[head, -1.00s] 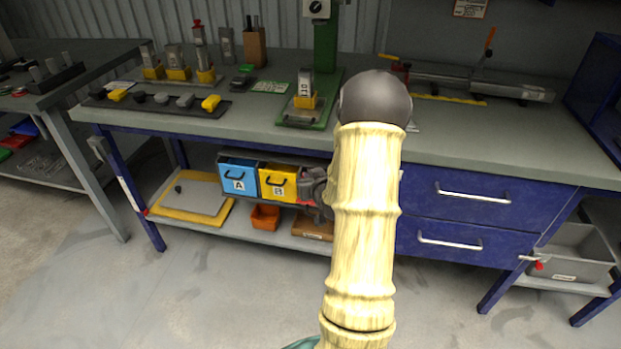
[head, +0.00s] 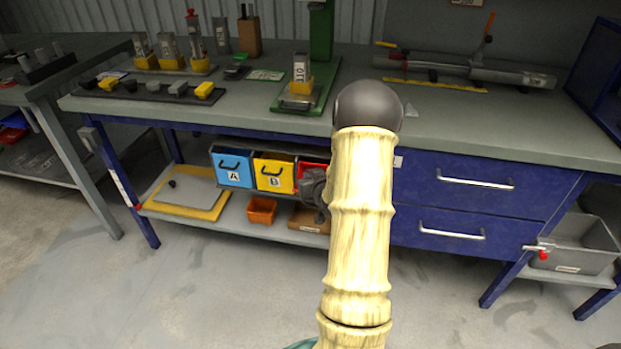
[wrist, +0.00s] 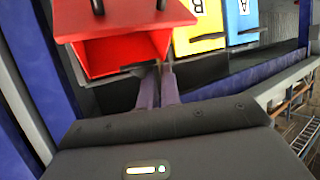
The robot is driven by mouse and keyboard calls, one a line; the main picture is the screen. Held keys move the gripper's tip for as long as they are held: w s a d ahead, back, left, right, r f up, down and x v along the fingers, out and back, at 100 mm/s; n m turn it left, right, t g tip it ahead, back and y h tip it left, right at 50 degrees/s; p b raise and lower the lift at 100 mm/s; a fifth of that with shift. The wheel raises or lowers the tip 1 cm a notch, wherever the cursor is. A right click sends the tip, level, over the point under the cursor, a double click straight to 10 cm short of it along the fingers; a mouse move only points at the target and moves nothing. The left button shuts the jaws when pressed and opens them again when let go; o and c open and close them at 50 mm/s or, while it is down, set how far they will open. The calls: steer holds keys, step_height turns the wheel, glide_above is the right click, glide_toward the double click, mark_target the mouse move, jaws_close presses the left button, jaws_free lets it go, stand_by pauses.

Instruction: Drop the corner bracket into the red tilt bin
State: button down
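The red tilt bin (wrist: 125,35) fills the upper left of the wrist view, upside down. Its mouth is open toward me, with part of the red inside showing. In the head view the red bin (head: 312,168) is partly hidden behind my arm and gripper. My gripper (wrist: 157,78) is at the bin's mouth, its two fingers close together with a narrow gap. A small dark piece, apparently the corner bracket (wrist: 138,69), sits at the fingertips and sticks out to the left. In the head view my gripper (head: 314,188) is just in front of the red bin; the bracket cannot be made out there.
The yellow bin B (head: 273,173) and blue bin A (head: 232,167) stand left of the red bin, under the bench top (head: 240,112). Below are an orange tray (head: 262,210) and a brown box (head: 308,222) on the lower shelf. Blue drawers (head: 465,200) are to the right.

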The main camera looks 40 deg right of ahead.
steer(key=c, duration=1.5)
jaws_free()
steer(key=shift+c, duration=0.2)
steer(key=b+v, duration=1)
steer(key=v, duration=0.7)
steer(key=shift+s, duration=0.2)
steer(key=shift+a, duration=0.15)
